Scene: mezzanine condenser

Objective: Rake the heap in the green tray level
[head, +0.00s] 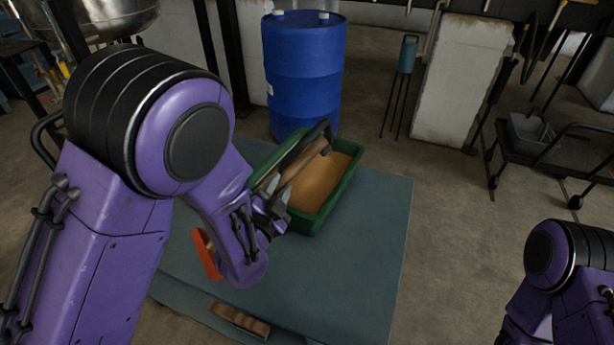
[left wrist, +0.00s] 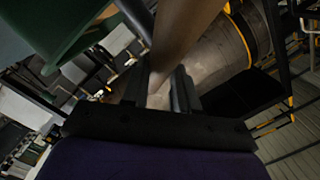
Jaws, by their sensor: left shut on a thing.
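The green tray (head: 337,195) stands on the table and holds a tan, sand-like heap (head: 322,180). The heap's surface looks fairly smooth; its left part is hidden behind the tool and my arm. My left gripper (head: 277,197) is at the tray's near left side, shut on the brown handle of a rake-like tool (head: 300,163). A dark part of the tool reaches over the tray's far side; I cannot tell whether it touches the heap. In the left wrist view the handle (left wrist: 184,35) runs up from between the fingers (left wrist: 160,90). My right gripper is out of view.
The blue-green table (head: 365,265) is clear right of and in front of the tray. A red-orange object (head: 207,254) is partly behind my left arm. A brown wooden piece (head: 240,320) lies near the front edge. A blue drum (head: 303,75) stands behind the tray.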

